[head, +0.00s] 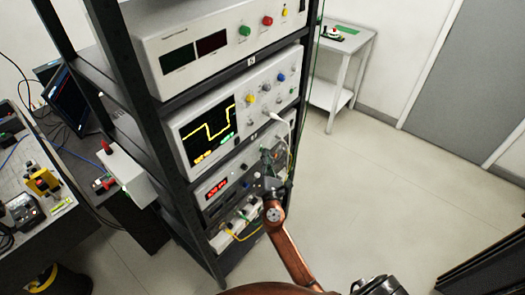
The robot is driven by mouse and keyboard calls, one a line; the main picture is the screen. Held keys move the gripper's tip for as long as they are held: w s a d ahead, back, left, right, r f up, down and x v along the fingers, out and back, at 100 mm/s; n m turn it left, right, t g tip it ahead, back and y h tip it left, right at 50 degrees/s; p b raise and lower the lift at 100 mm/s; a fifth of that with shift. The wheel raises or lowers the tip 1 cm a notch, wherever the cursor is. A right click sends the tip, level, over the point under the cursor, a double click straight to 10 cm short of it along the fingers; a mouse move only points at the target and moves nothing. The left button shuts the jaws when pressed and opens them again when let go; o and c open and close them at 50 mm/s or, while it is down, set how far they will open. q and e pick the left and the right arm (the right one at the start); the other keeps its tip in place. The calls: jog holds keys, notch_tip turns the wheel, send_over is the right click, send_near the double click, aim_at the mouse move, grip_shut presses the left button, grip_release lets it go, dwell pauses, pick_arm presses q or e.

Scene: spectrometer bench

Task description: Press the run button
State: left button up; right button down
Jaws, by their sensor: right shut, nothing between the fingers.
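An oscilloscope (208,131) with a yellow stepped trace on its screen sits on the rack's middle shelf. Several knobs and coloured buttons are on its right side, among them a yellow one (250,98) and a blue one (281,77). I cannot tell which control is the run button; no label is readable. My right gripper (267,158) is shut and empty. It is in front of the rack, below the oscilloscope's right side, and covers part of the lower instrument (217,188) with a red display. Contact cannot be told. My left gripper is not in view.
A dark rack (165,160) holds the instruments; the top unit (218,42) has green, red and yellow buttons. A white cable hangs from the oscilloscope's right side. A cluttered bench (55,213) stands left, a small white table (345,60) behind.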

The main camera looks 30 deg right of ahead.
jog(key=shift+w, duration=0.1)
dwell(0.5)
jog(key=shift+w+a, duration=0.15)
jog(key=shift+w, duration=0.15)
jog(key=shift+s, duration=0.4)
jog(key=shift+d, duration=0.2)
jog(key=s+d, duration=0.2)
jog(key=s, duration=0.3)
jog(key=shift+s, duration=0.3)
jog(key=shift+d, duration=0.1)
